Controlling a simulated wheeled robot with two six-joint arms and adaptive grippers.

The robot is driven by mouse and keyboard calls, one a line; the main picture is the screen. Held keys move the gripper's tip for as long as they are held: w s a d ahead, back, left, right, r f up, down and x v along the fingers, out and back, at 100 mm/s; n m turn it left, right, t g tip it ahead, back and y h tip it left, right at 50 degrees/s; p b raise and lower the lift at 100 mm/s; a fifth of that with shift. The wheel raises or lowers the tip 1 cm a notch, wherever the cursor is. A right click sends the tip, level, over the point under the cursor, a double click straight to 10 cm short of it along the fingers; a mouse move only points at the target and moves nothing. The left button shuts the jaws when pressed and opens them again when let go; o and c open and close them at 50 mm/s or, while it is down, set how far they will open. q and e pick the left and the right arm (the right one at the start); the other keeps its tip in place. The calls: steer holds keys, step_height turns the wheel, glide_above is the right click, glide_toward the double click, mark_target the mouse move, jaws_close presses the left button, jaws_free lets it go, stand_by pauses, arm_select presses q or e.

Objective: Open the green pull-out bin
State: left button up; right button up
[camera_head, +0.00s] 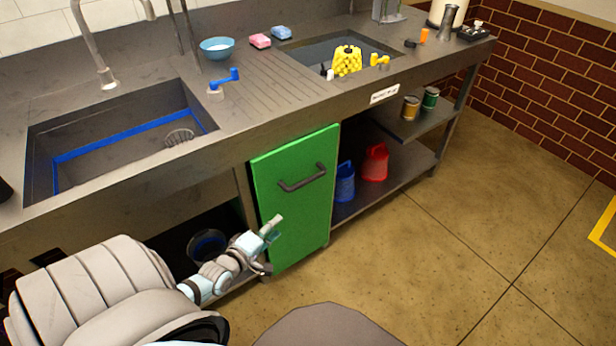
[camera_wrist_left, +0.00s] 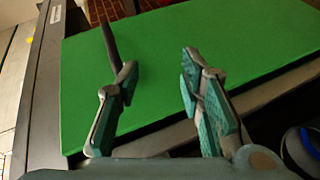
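The green pull-out bin (camera_head: 296,215) sits under the counter, its front panel upright and about in line with the counter's front. A dark bar handle (camera_head: 303,178) is fixed across its upper part. My left gripper (camera_head: 269,245) is in front of the panel's lower left part, below the handle. In the left wrist view the green front (camera_wrist_left: 230,40) fills much of the picture. There my left gripper (camera_wrist_left: 160,65) has its fingers spread, with nothing between them. The handle (camera_wrist_left: 109,40) shows beyond the left finger; I cannot tell whether they touch. My right gripper is not in view.
A blue jug (camera_head: 345,182) and a red jug (camera_head: 375,163) stand on the low shelf right of the bin. A dark round container (camera_head: 207,246) is under the counter to its left. The counter edge overhangs above. The floor (camera_head: 430,270) in front and right is clear.

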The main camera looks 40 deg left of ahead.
arm_select(q)
steer(key=w+r+n+t+b, duration=0.3)
steer(key=w+r+n, duration=0.1)
steer(key=w, duration=0.1)
steer(key=b, duration=0.4)
glide_toward(309, 179)
steer(key=w+f, duration=0.1)
steer(key=w, duration=0.3)
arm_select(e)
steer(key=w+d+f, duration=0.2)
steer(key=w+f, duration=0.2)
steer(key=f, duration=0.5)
arm_select(q)
steer(key=w+b, duration=0.2)
steer(key=w, duration=0.1)
steer(key=w+a+b, duration=0.1)
steer(key=w, duration=0.1)
steer(key=shift+w+a+f, duration=0.1)
steer(key=shift+w+f, duration=0.05)
steer(key=shift+f, duration=0.25)
steer(key=shift+w+r, duration=0.15)
steer(key=shift+w, duration=0.2)
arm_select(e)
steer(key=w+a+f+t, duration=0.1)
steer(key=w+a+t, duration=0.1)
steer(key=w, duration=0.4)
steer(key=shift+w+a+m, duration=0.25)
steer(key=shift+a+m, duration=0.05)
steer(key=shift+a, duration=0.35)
